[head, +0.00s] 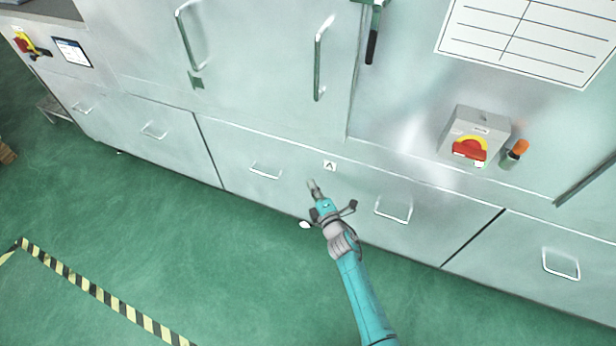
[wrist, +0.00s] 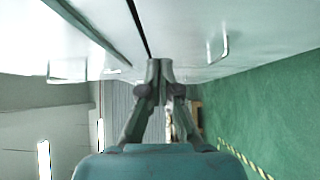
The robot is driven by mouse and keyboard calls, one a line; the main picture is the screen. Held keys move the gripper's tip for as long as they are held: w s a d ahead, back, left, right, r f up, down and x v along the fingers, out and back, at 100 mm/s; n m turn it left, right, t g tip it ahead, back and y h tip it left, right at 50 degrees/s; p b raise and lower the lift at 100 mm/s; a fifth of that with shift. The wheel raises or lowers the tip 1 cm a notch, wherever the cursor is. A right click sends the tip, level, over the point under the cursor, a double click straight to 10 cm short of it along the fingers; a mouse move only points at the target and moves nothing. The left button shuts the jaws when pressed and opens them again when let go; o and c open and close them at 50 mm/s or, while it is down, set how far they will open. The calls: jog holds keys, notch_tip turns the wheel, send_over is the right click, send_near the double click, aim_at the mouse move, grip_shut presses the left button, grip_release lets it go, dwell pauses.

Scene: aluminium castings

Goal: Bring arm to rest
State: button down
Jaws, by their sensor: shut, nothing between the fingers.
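My teal arm reaches up from the lower right of the head view. My gripper (head: 313,186) is at its end, in front of the lower panels of a large pale metal cabinet (head: 270,120). In the wrist view my gripper (wrist: 160,68) is shut, its fingertips together with nothing between them. I cannot tell how far the fingertips are from the cabinet front.
Lower panels carry wire handles, one left of my gripper (head: 265,172) and one right of it (head: 393,211). A grey box with a red and yellow switch (head: 470,149) is at upper right. The green floor (head: 170,260) is clear, with black-yellow tape (head: 95,288).

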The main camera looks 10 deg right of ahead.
jog(key=shift+s+d, duration=0.1)
jog(key=shift+s, duration=0.9)
jog(key=s+d+m+g+h, duration=0.15)
jog(key=s+m, duration=0.75)
jog(key=s, duration=2)
jog(key=s+d+r+m+g+h, duration=0.1)
jog(key=s+r+m, duration=0.9)
jog(key=s+r, duration=0.8)
jog(key=s, duration=0.4)
jog(key=shift+d+r+m, duration=0.15)
jog(key=shift+r+m, duration=0.15)
jog(key=shift+m, duration=0.1)
jog(key=shift+g, duration=0.25)
